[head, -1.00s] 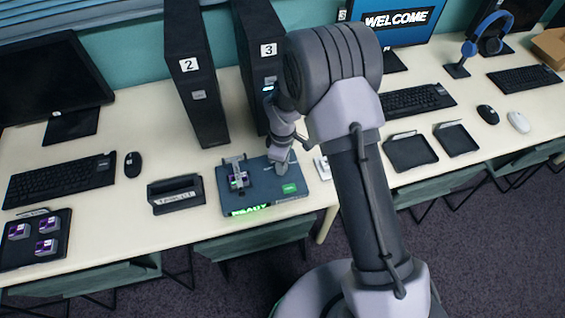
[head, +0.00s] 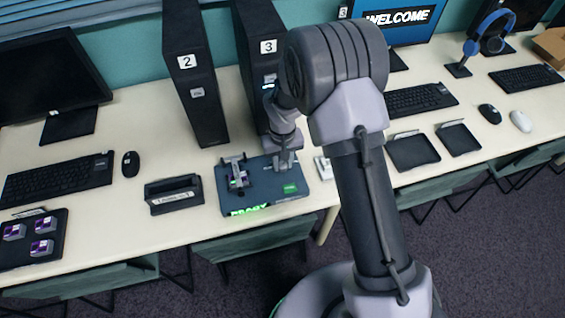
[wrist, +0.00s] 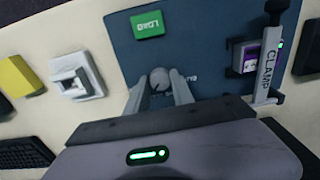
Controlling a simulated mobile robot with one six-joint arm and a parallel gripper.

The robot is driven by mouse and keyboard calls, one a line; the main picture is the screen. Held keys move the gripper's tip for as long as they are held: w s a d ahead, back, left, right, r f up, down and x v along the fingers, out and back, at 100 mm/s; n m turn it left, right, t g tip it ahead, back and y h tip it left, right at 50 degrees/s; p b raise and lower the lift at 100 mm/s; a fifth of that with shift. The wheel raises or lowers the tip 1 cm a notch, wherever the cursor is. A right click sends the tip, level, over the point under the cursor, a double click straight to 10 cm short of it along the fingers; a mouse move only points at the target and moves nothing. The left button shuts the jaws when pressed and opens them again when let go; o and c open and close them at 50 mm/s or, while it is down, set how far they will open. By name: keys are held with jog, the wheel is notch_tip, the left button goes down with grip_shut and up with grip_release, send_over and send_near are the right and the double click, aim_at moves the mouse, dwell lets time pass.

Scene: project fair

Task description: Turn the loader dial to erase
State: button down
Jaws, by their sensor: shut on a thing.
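My gripper (head: 284,164) reaches down to the loader's right half. In the wrist view my gripper (wrist: 158,84) is shut on the round grey dial (wrist: 160,78). Lettering beside the dial is mostly hidden by a finger, so its setting cannot be read.
Black towers marked 2 (head: 193,85) and 3 (head: 250,60) stand behind the loader. A labelled black holder (head: 174,194) is to its left. A white switch-like block (head: 323,168) sits close on its right. A tray of cartridges (head: 35,240) lies far left.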

aim_at(283, 165)
jog(key=shift+m+b, duration=0.45)
jog(key=shift+m, duration=1.85)
jog(key=c, duration=1.1)
grip_release()
notch_tip(283, 165, up, 18)
jog(key=p, duration=0.6)
jog(key=shift+f, duration=0.25)
